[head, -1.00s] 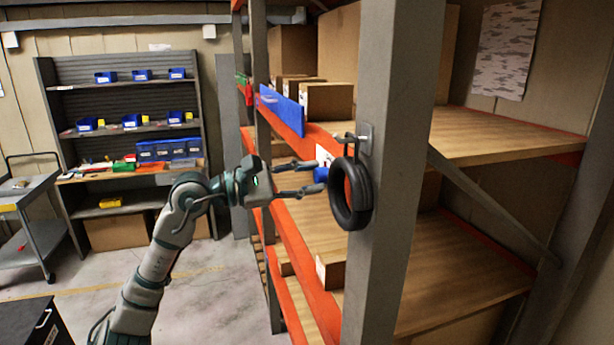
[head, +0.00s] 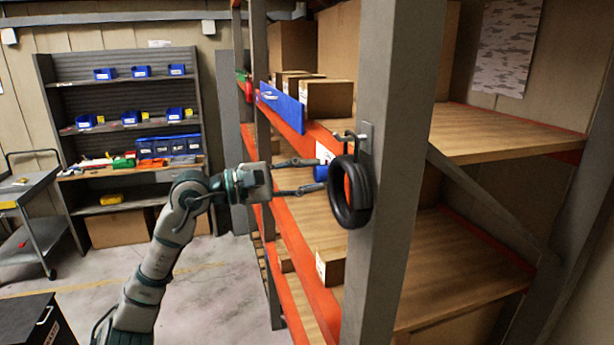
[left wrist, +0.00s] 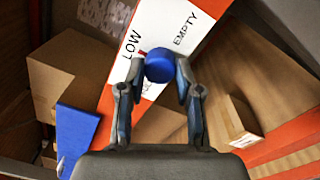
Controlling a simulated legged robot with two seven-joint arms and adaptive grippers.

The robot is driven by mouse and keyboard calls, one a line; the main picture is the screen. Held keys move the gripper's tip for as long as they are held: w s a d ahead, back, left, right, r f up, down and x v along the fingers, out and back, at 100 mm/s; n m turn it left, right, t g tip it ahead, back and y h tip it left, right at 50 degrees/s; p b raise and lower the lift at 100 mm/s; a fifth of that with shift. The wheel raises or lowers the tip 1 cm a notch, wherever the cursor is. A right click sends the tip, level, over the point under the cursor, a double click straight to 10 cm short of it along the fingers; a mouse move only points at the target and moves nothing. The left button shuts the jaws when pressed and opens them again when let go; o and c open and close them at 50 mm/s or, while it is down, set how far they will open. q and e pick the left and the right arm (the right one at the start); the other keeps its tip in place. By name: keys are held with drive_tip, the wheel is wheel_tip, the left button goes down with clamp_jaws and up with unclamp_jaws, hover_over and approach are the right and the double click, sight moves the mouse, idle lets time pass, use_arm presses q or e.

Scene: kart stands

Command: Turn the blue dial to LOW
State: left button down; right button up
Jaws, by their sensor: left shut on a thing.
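The blue dial (left wrist: 160,67) sits on a white label plate (left wrist: 209,23) fixed to the orange shelf beam. The plate reads LOW at the upper left of the dial and EMPTY at the upper right; more lettering is partly hidden behind my left finger. A small red mark shows at the dial's upper-left edge, close to LOW. My left gripper (left wrist: 161,82) is shut on the dial, a finger on each side. In the head view the dial (head: 321,173) shows partly between the fingertips of my left gripper (head: 318,176). My right gripper is not in view.
A black ring (head: 350,193) hangs from a hook on the grey rack post (head: 396,150), just right of the dial. A blue panel (head: 281,106) and cardboard boxes (head: 326,98) are above. A workbench (head: 130,170) stands at the back left.

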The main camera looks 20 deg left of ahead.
use_arm(q)
drive_tip(key=c, duration=0.8)
unclamp_jaws()
drive_tip(key=v, duration=1.2)
drive_tip(key=shift+w+a+f, duration=0.1)
drive_tip(key=shift+w, duration=0.1)
